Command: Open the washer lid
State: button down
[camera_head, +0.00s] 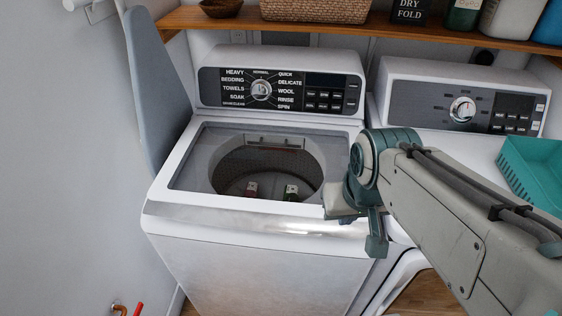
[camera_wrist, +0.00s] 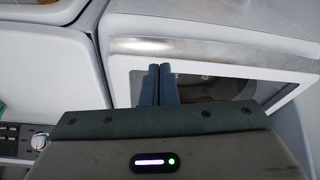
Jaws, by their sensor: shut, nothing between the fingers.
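The white washer (camera_head: 265,260) stands left of centre in the head view. Its lid (camera_head: 185,172) looks flat and down, with a glass pane showing the drum and a silver strip along its front edge. The lid's strip also shows in the wrist view (camera_wrist: 210,48). My gripper (camera_head: 376,248) hangs by the washer's front right corner, fingers pointing down. In the wrist view its blue fingers (camera_wrist: 160,70) are together and empty, in front of the lid's glass near the strip. Whether they touch the lid cannot be told.
The white dryer (camera_head: 450,150) stands close on the right, with a teal basket (camera_head: 530,165) on top. An ironing board (camera_head: 155,90) leans at the left wall. A wooden shelf (camera_head: 390,30) runs above.

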aim_at(268, 177)
jog(key=u, duration=0.5)
jog(key=k, duration=1.15)
jog(key=z, duration=0.05)
jog(key=i, duration=0.7)
jog(key=z, duration=0.15)
